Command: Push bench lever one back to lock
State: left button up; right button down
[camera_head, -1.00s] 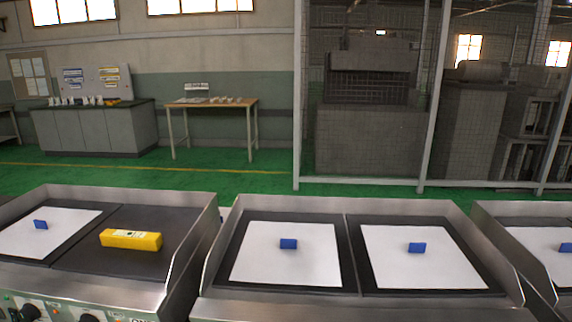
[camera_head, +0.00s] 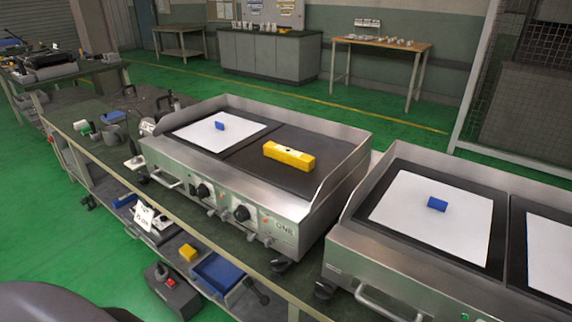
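The bench unit marked "ONE" (camera_head: 240,222) stands on a long green-topped workbench in the middle of the head view. It is a steel griddle-like unit with dark knobs and small handles on its front. Small dark fittings sit at its lower front edge, one near the right corner (camera_head: 283,265) and one near the left corner (camera_head: 140,170). I cannot tell which of these is the lever, or its position. Neither of my grippers is in view.
A yellow block (camera_head: 289,157) and a white sheet (camera_head: 196,136) with a blue block (camera_head: 219,125) lie on the unit. A second steel unit (camera_head: 342,255) stands close on its right. Tools clutter the bench to the left. Green floor (camera_head: 40,225) shows at lower left.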

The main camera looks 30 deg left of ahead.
aim_at(265, 299)
jog(key=j+u, duration=0.25)
jog(key=u, duration=0.15)
jog(key=j+u, duration=0.3)
jog(key=u, duration=0.15)
jog(key=k+j, duration=0.05)
